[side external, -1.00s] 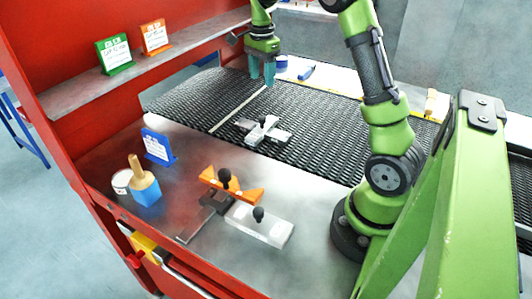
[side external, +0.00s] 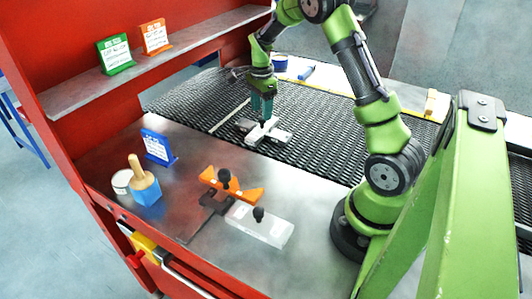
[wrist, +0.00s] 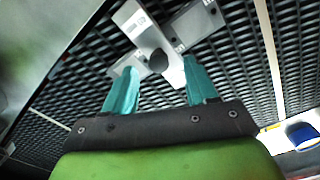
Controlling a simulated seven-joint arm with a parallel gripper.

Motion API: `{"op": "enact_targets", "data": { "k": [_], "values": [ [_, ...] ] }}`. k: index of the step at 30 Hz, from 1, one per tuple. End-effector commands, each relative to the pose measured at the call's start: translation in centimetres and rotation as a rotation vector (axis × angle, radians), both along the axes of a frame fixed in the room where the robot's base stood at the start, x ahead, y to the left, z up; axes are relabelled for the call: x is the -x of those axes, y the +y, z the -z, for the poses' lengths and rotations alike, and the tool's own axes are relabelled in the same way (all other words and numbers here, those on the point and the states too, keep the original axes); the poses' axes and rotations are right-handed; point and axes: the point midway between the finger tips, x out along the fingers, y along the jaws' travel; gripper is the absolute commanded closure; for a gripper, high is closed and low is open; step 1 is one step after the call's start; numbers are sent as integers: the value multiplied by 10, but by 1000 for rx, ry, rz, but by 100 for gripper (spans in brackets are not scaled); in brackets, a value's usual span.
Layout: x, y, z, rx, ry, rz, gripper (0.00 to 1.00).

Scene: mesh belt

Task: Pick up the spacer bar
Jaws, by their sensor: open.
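On the black mesh belt lies a cross-shaped set of pale pieces with a dark round knob (wrist: 158,61). A long white bar (wrist: 138,27), which I take for the spacer bar, crosses between grey blocks (wrist: 196,24). In the side external view this pale set (side external: 272,136) sits just below my gripper. My gripper (side external: 262,121) points down and is open, with teal fingers. In the wrist view its fingertips (wrist: 160,68) stand on either side of the knob. Whether they touch anything cannot be told.
The mesh belt (side external: 320,125) is mostly clear, with a thin pale strip (side external: 230,116). On the metal bench (side external: 190,215) nearby are an orange piece (side external: 245,192) and a pale block (side external: 262,228), both with black knobs, a blue-based brush (side external: 145,187) and a blue card (side external: 158,147).

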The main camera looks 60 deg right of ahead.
Motion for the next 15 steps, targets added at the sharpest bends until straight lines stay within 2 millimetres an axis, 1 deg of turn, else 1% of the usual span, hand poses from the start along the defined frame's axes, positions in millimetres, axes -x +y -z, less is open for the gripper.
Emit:
{"op": "enact_targets", "data": {
  "k": [3,7,10,15],
  "values": [
    [2,1,19,-3,5,0,43],
    [2,1,38,-2,4,1,43],
    [2,1,45,-1,3,0,43],
    [1,1,46,0,1,-1,43]
  ]
}}
